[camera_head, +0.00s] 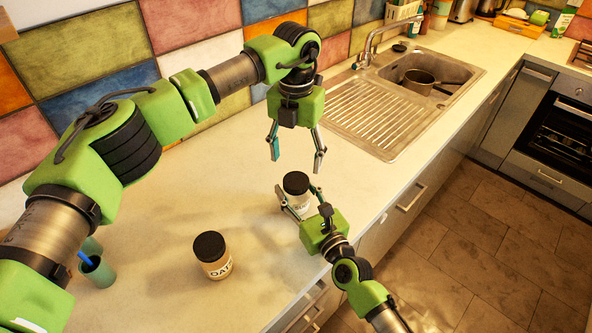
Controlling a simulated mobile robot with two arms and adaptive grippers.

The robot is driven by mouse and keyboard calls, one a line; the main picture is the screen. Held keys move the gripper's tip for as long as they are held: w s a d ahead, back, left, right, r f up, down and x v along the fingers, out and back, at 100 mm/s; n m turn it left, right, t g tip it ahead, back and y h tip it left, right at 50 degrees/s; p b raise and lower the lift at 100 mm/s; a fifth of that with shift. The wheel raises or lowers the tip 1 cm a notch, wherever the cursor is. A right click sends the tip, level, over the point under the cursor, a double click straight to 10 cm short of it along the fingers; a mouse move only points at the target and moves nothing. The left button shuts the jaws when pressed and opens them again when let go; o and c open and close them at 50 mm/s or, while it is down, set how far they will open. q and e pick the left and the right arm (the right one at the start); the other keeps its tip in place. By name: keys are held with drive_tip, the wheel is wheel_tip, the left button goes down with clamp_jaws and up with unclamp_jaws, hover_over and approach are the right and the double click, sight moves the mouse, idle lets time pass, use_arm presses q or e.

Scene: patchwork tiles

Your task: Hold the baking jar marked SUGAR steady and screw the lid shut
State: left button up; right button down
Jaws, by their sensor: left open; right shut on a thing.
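The baking jar (298,202) stands upright on the counter near its front edge, a pale jar with its label partly hidden. A dark lid (296,183) sits on top of it; I cannot tell how tightly it is seated. My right gripper (297,203) is shut around the jar's body from the front, one finger on each side. My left gripper (297,163) is open and points down above the jar's lid, with nothing between its fingers.
A second jar marked OATS (214,262) with a black lid stands to the left. A green cup (97,271) with a blue item is further left. A sink (418,90) holding a pan (418,82) lies at the back right. The counter between is clear.

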use_arm(q)
wheel_tip(320, 180, up, 6)
drive_tip(key=shift+f, duration=0.15)
use_arm(e)
drive_tip(key=c, duration=1)
unclamp_jaws()
drive_tip(key=shift+o, duration=0.2)
drive_tip(key=v, duration=1.2)
use_arm(q)
drive_tip(key=shift+f, duration=0.1)
use_arm(e)
drive_tip(key=shift+f, duration=0.1)
